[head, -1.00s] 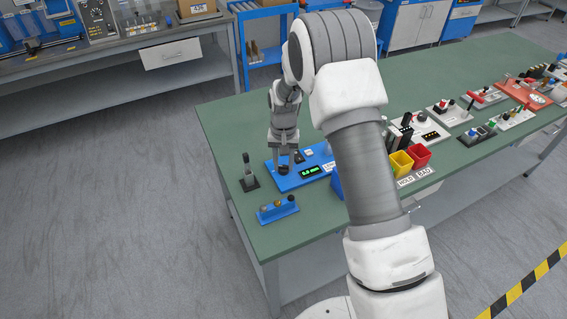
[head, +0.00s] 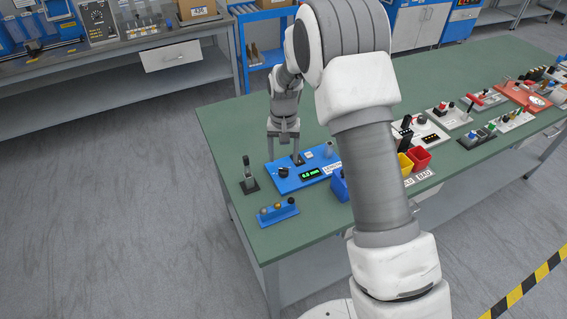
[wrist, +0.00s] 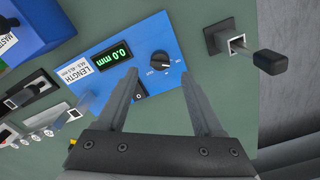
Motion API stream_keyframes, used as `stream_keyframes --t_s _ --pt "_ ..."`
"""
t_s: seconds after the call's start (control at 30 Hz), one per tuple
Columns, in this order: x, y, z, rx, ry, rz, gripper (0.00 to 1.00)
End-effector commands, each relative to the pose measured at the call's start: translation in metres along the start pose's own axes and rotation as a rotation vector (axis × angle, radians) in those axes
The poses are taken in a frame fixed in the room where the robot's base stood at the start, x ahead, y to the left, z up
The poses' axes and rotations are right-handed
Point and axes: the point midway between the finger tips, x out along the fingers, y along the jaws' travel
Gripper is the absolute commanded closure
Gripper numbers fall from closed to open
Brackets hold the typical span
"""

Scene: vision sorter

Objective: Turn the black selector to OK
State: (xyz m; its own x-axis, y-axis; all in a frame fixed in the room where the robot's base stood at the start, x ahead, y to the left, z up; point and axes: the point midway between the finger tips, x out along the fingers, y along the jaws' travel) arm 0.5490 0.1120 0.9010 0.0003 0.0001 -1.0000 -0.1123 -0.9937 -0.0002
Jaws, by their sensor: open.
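The black selector (wrist: 160,60) is a small round knob on a blue panel (wrist: 98,47) marked LENGTH, with a green display (wrist: 110,53) that reads 0.0 mm in the wrist view. Small white marks sit around the knob, too small to read, and I cannot tell its setting. In the head view the selector (head: 284,172) is uncovered at the panel's left end. My gripper (wrist: 160,76) is open and empty, its fingers pointing toward the panel with the knob beyond and between the tips. In the head view my gripper (head: 284,155) is just behind the knob, not touching it.
A black upright lever (head: 247,172) on a square base stands left of the panel. A blue holder (head: 278,211) with several small pieces lies in front. Blue (head: 340,186), yellow (head: 404,165) and red (head: 419,158) bins stand to the right, partly behind my arm.

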Motion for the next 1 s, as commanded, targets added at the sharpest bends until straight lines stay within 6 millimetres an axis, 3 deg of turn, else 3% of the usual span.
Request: stream_keyframes --t_s 0.03,0.3,0.5,0.7,1.0 --pt "-0.016 0.0 -0.001 0.0 0.005 -0.002 0.31" --pt "-0.081 0.0 -0.001 -0.001 0.005 -0.001 0.31" --pt "-0.114 0.0 0.0 -0.001 0.002 0.0 0.31" --pt "-0.127 0.0 0.0 -0.001 0.0 0.001 0.31" --pt "-0.127 0.0 0.0 -0.001 0.0 0.0 0.31"
